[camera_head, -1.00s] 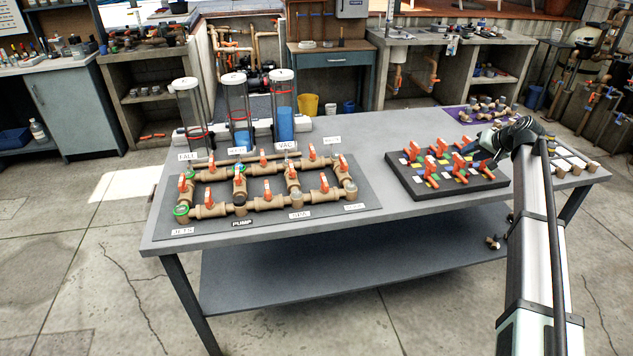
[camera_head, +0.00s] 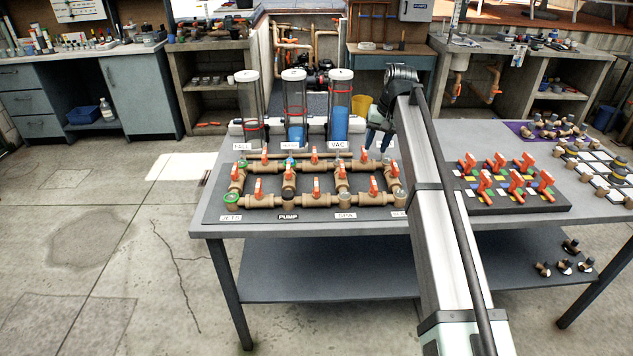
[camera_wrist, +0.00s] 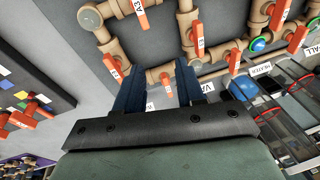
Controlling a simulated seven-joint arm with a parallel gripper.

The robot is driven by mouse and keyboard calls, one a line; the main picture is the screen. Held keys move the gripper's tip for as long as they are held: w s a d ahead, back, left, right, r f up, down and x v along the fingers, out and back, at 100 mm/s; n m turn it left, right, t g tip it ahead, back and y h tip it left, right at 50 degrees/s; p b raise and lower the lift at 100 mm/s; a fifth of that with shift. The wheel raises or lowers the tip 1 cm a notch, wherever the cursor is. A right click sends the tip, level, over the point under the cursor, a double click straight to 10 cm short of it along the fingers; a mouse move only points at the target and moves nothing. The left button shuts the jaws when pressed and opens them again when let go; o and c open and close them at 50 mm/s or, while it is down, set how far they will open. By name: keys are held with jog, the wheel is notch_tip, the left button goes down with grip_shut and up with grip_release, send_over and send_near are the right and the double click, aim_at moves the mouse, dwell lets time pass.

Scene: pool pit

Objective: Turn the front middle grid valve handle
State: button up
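A pipe grid with orange valve handles lies on a dark board (camera_head: 210,208). Its front row has several handles, with one near the middle (camera_head: 317,187). A separate black board (camera_head: 478,207) to the right holds a two-row block of orange handles, including a front middle one (camera_head: 516,187). My gripper (camera_head: 379,142) is over the back right of the pipe grid, beside the clear cylinders. In the wrist view its two blue fingers (camera_wrist: 158,68) are apart and empty. An orange pipe-grid handle (camera_wrist: 169,88) shows between them; contact cannot be told.
Clear cylinders (camera_head: 341,105) with white caps stand behind the pipe grid.

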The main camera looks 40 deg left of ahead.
aim_at(317, 184)
jog(key=s+a+r+n+h, duration=0.1)
jog(key=s+a+r, duration=0.1)
jog(key=s+a, duration=0.45)
jog(key=s+a+r+h, duration=0.2)
jog(key=s+a, duration=0.1)
jog(key=s, duration=0.6)
notch_tip(317, 184, down, 14)
jog(key=shift+d+f, duration=0.1)
jog(key=shift+d, duration=0.05)
grip_shut()
